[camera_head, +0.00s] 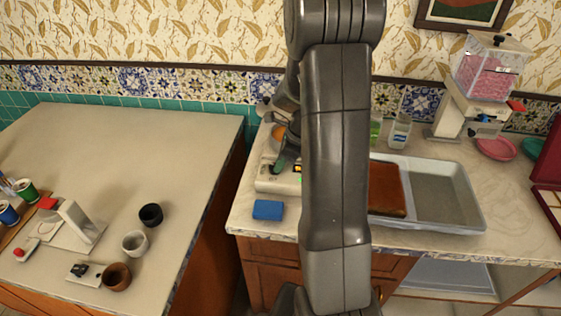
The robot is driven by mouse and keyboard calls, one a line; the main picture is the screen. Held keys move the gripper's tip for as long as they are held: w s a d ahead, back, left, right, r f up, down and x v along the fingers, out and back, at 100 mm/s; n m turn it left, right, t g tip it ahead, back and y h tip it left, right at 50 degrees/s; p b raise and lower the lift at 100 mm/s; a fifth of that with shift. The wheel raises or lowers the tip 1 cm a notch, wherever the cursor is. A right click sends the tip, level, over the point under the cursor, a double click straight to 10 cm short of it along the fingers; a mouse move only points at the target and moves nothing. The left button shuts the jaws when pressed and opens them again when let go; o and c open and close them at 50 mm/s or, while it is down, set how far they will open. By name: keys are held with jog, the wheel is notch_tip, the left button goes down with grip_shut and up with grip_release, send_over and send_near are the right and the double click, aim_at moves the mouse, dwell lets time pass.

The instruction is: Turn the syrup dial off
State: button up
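A white appliance (277,183) stands at the left end of the right counter. A dark green knob-like part (275,168) shows on its front, with a small orange light and a green light to its right. I cannot tell for certain that this part is the syrup dial, or read its setting. My arm crosses the middle of the view and hides the appliance's right side. My gripper (279,143) is partly hidden behind the arm, just above and beside the knob-like part. I cannot tell whether it touches it, or whether its fingers are open.
A blue block (267,210) lies in front of the appliance. A metal tray (445,193) with a brown section lies to the right. A pink-filled dispenser (487,80) stands at the back right. The left counter (150,140) holds cups and small devices; its back is clear.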

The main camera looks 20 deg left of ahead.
grip_shut()
jog(key=shift+n, duration=0.4)
jog(key=n, duration=0.1)
jog(key=n+g+p, duration=0.1)
jog(key=n, duration=0.1)
jog(key=shift+w+a+g+h, duration=0.15)
jog(key=shift+w+g+h, duration=0.15)
jog(key=n, duration=0.3)
jog(key=n+g+h, duration=0.1)
jog(key=n, duration=0.1)
jog(key=shift+w+a+p, duration=0.25)
jog(key=shift+p, duration=0.1)
jog(key=n, duration=0.1)
jog(key=n+h, duration=0.1)
jog(key=n, duration=0.1)
jog(key=n+h, duration=0.1)
jog(key=shift+w+a+n+g, duration=0.1)
jog(key=shift+a+n+g, duration=0.2)
jog(key=shift+a+g, duration=0.1)
jog(key=shift+a+n+h, duration=0.15)
jog(key=shift+n+h, duration=0.3)
jog(key=shift+n, duration=0.7)
jog(key=shift+a+n+h, duration=0.1)
jog(key=shift+n+h, duration=0.35)
jog(key=shift+n, duration=0.7)
